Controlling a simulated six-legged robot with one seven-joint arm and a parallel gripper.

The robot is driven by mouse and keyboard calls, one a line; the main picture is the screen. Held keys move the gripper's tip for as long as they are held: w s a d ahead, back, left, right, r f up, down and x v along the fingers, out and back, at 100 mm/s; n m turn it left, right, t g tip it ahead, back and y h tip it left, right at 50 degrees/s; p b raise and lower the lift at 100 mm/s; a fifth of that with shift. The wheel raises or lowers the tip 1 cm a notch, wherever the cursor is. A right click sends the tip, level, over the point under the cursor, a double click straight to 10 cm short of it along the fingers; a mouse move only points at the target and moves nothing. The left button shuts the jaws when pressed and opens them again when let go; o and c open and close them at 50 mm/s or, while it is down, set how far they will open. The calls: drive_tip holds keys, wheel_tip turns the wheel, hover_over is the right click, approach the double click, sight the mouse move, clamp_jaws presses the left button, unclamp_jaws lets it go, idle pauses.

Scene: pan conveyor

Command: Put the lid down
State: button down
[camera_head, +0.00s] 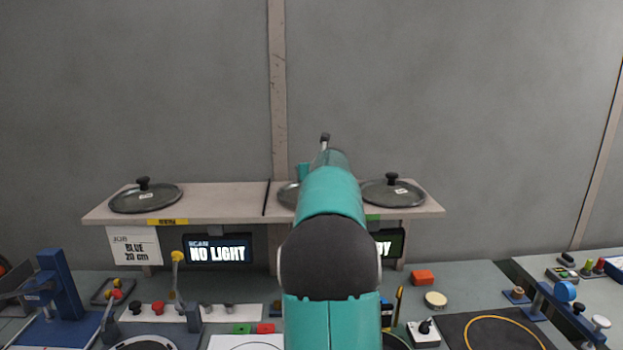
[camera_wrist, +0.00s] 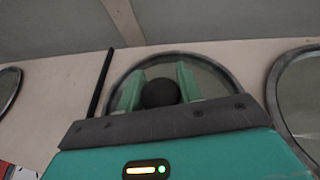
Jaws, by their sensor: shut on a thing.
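My gripper (camera_wrist: 159,88) is shut on the black knob (camera_wrist: 160,93) of a round glass lid with a metal rim. This lid (camera_wrist: 215,66) lies over the pale wooden shelf (camera_wrist: 60,110) in the wrist view. I cannot tell whether its rim touches the shelf. In the head view only the left edge of this lid (camera_head: 287,195) shows, as my arm hides the rest and the gripper. A second lid (camera_head: 146,200) with a black knob lies at the shelf's left end. A third lid (camera_head: 392,195) lies at its right end.
A dark divider strip (camera_wrist: 101,82) stands left of the held lid. Below the shelf are a job card (camera_head: 135,247) reading "BLUE 20 cm" and a display (camera_head: 217,250) reading "NO LIGHT". The bench carries a blue press (camera_head: 66,288), levers, buttons and an orange block (camera_head: 422,277).

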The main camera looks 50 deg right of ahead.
drive_tip(key=shift+f, duration=0.25)
drive_tip(key=shift+f, duration=0.1)
drive_tip(key=c, duration=0.9)
unclamp_jaws()
drive_tip(key=shift+c, duration=0.2)
drive_tip(key=v, duration=1.2)
